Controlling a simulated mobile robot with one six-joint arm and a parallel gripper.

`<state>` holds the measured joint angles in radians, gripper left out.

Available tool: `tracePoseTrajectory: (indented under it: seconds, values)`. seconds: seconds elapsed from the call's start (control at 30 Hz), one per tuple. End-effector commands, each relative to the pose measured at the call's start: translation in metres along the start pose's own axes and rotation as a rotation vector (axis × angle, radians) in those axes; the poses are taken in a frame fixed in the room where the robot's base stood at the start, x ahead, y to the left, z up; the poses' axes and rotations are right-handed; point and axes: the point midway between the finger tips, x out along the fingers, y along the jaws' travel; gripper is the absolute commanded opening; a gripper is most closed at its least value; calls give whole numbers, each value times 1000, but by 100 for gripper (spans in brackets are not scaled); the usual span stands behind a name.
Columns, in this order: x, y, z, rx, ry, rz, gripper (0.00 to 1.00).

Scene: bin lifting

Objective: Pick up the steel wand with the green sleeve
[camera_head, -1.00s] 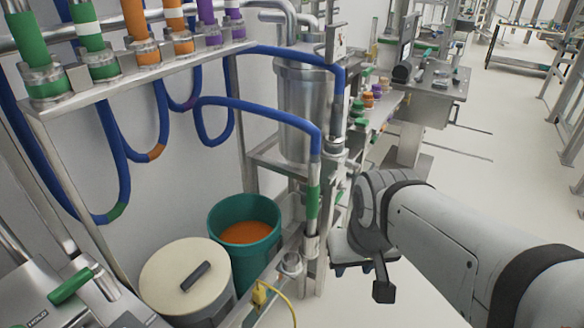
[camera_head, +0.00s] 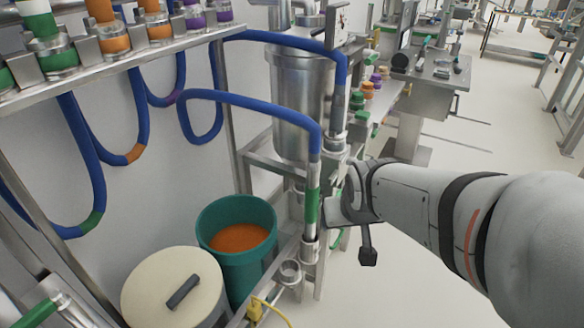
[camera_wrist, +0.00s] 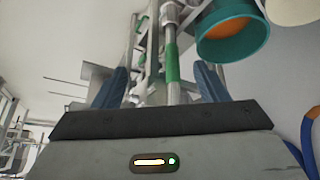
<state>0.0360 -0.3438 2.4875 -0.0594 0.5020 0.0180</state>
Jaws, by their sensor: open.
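The steel wand with the green sleeve (camera_head: 312,206) stands upright in a holder on the steel frame, with a blue hose (camera_head: 255,105) running from its top. In the wrist view the green sleeve (camera_wrist: 172,63) shows between my two blue fingers, closer to the right one. My gripper (camera_head: 333,210) is just right of the wand in the head view, with its fingers mostly hidden. In the wrist view my gripper (camera_wrist: 162,70) is open and not closed on the wand. I cannot tell how deep the wand lies between the fingers.
A green bin (camera_head: 237,240) with orange contents stands left of the wand, beside a cream lidded bin (camera_head: 172,292). An empty ring holder (camera_head: 289,271) sits near the wand's foot. A steel tank (camera_head: 300,100) stands behind. Floor at the right is open.

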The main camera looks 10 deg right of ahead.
Motion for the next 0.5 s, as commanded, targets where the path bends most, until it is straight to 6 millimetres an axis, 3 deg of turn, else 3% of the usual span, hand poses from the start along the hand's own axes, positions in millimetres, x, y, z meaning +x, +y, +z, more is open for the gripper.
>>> tracePoseTrajectory:
  seconds: [0.03,0.1,0.3,0.5]
  values:
    - [40,2,-6,-4,62,6,67]
    - [73,3,-25,-13,169,10,67]
    - [154,3,-71,-40,479,-10,67]
    - [214,-5,-95,-58,774,-75,67]
